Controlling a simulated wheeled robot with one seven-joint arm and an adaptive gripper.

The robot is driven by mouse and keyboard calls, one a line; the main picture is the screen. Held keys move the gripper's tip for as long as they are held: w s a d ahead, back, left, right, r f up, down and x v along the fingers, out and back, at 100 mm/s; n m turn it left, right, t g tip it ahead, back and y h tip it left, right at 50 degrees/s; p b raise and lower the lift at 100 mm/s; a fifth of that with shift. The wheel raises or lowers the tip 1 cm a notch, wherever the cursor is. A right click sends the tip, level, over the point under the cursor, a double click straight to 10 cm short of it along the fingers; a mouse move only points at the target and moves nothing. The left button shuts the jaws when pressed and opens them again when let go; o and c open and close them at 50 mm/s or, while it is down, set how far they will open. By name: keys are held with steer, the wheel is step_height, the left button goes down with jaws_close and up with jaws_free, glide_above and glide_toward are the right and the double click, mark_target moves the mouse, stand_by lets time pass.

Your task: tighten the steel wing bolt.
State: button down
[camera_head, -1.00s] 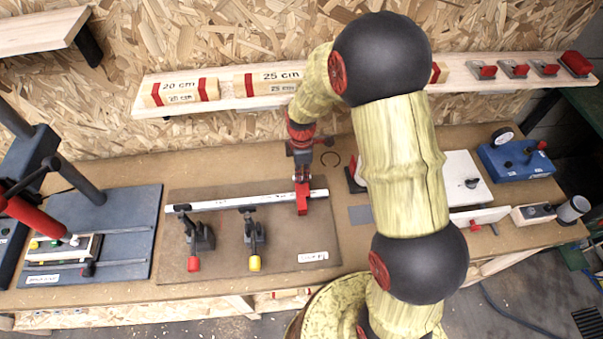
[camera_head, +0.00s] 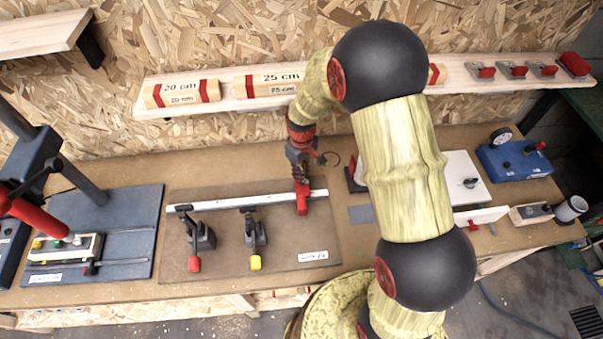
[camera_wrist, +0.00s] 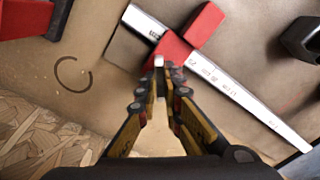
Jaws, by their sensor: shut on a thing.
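The steel wing bolt (camera_wrist: 158,62) shows as a small pale piece between my fingertips in the wrist view, beside the red stop block; most of it is hidden by the fingers. The red stop block (camera_head: 302,206) sits around the pale graduated rail (camera_head: 262,200) near its right end; it also shows in the wrist view (camera_wrist: 178,48). My gripper (camera_head: 301,182) points down onto the back of the block and is shut on the wing bolt. In the head view the bolt cannot be made out.
Two toggle clamps, one with a red tip (camera_head: 195,264) and one with a yellow tip (camera_head: 256,263), stand in front of the rail on the brown board (camera_head: 225,275). A blue gauge box (camera_head: 515,160) stands at the right. A shelf (camera_head: 222,105) runs behind my arm.

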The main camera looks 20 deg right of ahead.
steer(key=m, duration=0.6)
steer(key=shift+w+r+m, duration=0.2)
steer(key=shift+r+m, duration=0.05)
steer(key=shift+m, duration=0.15)
stand_by(0.4)
steer(key=c, duration=1.9)
jaws_free()
steer(key=shift+s+f, duration=0.1)
steer(key=shift+s, duration=0.05)
step_height(320, 180, up, 12)
steer(key=shift+f, duration=0.1)
